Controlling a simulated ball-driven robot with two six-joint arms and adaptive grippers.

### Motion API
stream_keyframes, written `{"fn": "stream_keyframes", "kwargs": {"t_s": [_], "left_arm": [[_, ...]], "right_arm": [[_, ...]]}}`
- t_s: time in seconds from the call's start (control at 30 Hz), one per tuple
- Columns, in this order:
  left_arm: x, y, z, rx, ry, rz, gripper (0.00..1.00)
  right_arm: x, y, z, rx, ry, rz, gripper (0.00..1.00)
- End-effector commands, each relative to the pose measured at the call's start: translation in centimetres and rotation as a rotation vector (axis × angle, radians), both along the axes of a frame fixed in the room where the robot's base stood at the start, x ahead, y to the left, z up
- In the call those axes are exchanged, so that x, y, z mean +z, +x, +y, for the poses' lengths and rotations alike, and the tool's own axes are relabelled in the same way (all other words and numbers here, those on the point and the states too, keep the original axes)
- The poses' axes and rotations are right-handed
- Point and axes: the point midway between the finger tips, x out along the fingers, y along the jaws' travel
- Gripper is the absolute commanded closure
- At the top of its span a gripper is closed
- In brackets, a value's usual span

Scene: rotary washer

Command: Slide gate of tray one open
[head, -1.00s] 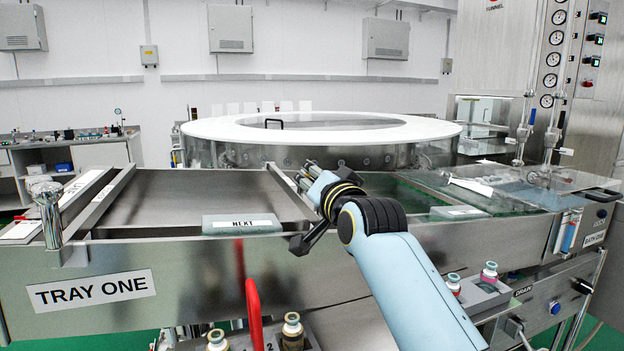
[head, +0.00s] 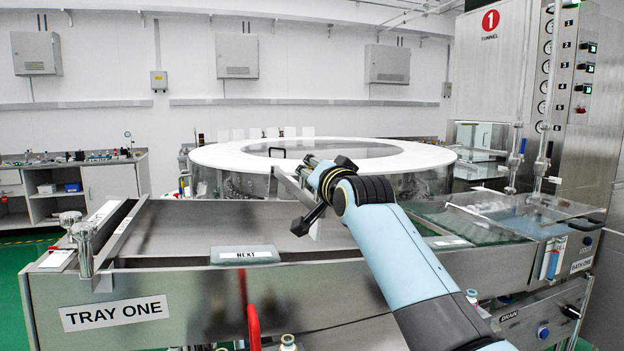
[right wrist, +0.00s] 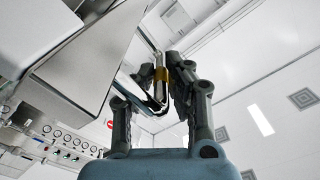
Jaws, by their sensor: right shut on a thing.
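Tray one (head: 180,276) is a long steel trough with a "TRAY ONE" label on its front wall. Its gate (head: 291,187) is a thin metal plate at the tray's right end, standing up above the rim in the head view. My right gripper (head: 312,168) is at the gate's upper edge and shut on it. My arm hides the gate's lower right part. My left gripper does not show.
A grey labelled block (head: 245,255) sits on the tray's front rim. A red lever (head: 253,325) stands in front. The round white-topped washer (head: 230,155) is behind. A glass-covered bath (head: 500,215) and gauge panel (head: 553,80) are at right.

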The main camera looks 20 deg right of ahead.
Motion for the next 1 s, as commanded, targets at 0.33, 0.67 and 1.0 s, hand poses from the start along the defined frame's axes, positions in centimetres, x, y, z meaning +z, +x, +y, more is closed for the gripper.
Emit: {"fn": "stream_keyframes", "kwargs": {"t_s": [0.33, 0.67, 1.0], "left_arm": [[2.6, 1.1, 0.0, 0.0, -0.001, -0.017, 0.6], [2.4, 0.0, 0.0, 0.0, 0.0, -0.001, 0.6], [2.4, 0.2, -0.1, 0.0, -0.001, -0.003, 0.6]], "right_arm": [[3.7, 0.0, -0.3, 0.0, 0.0, -0.011, 1.0], [3.9, 0.0, -0.4, -0.001, 0.001, -0.018, 0.76], [3.5, 0.0, -0.3, 0.0, 0.0, -0.009, 0.64]]}}
